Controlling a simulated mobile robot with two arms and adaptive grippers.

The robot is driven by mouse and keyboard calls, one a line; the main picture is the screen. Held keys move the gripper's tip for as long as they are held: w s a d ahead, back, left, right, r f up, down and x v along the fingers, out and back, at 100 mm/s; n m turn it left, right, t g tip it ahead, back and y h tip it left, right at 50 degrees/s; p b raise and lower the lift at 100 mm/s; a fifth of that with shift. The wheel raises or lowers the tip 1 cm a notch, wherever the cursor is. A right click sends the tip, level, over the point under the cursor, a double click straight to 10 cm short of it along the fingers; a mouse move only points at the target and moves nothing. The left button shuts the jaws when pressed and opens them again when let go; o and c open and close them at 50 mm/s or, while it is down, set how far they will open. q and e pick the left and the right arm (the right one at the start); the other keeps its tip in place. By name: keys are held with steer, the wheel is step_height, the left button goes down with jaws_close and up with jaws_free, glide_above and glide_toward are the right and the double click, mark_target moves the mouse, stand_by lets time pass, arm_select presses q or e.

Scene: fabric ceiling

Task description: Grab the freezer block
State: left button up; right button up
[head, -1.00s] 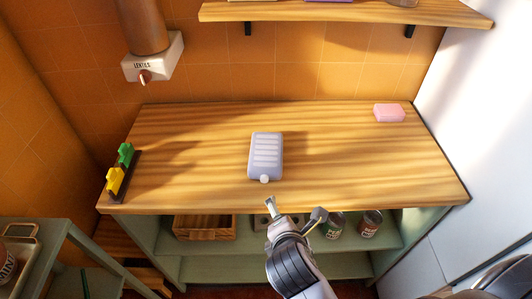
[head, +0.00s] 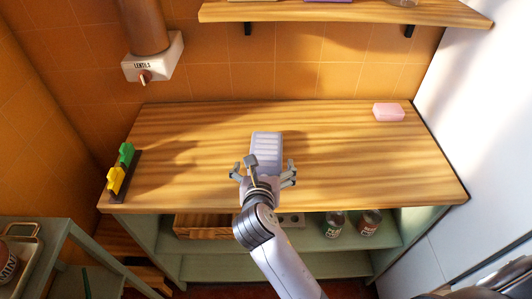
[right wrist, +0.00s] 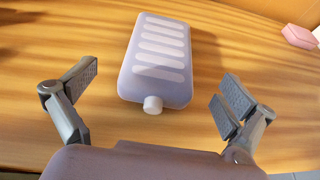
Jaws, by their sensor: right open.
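The freezer block (head: 267,143) is a pale lilac, ridged, rounded slab with a round cap, lying flat on the wooden counter. In the right wrist view the freezer block (right wrist: 158,60) lies ahead of the fingers, its cap end towards me. My right gripper (head: 263,170) is open and empty at the near end of the block, its fingers spread to either side. In the right wrist view the open fingers of the right gripper (right wrist: 155,90) do not touch the block. In the head view the gripper hides the block's near end. My left gripper is not in view.
The wooden counter (head: 370,160) is mostly clear. A pink sponge (head: 389,112) lies at the back right. Green and yellow clips (head: 120,171) stand at the left edge. A lentils dispenser (head: 152,58) hangs on the wall, and a shelf (head: 340,14) runs above.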

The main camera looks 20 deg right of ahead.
mark_target(266, 152)
steer(key=x, duration=0.8)
steer(key=shift+d+r+p, duration=0.1)
steer(key=shift+r+p, duration=0.05)
steer(key=shift+p, duration=0.2)
steer(key=shift+s, duration=0.1)
steer(key=c, duration=1.6)
steer(key=shift+r, duration=0.1)
steer(key=shift+c, duration=0.2)
steer(key=shift+r, duration=0.1)
